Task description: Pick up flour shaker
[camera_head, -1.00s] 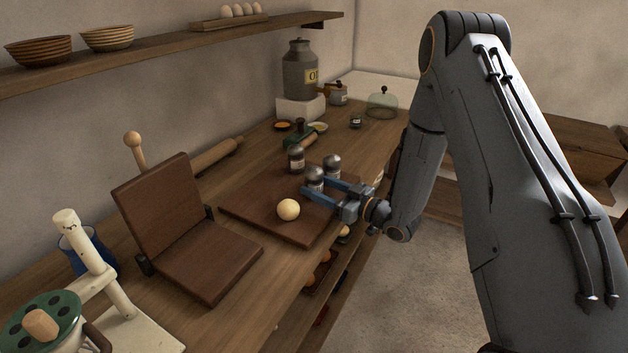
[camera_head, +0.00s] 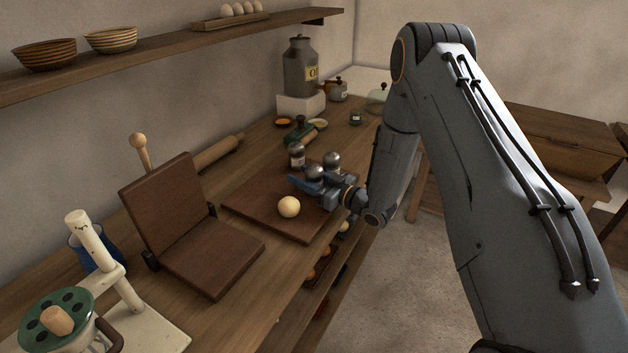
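Three metal-domed shakers stand on the wooden board near the counter's middle: a back left one (camera_head: 297,152), a front one (camera_head: 315,173) and a right one (camera_head: 332,160). Their labels are too small to read, so I cannot tell which is the flour shaker. My gripper (camera_head: 312,184) is low over the board, its blue fingers reaching leftward around the front shaker. The near finger crosses in front of that shaker's lower body; the far finger is mostly hidden. I cannot tell whether the fingers touch it. The shaker looks upright.
A dough ball (camera_head: 289,207) lies on the board (camera_head: 258,210) close in front of my gripper. A hinged wooden press (camera_head: 205,250) stands to the left.

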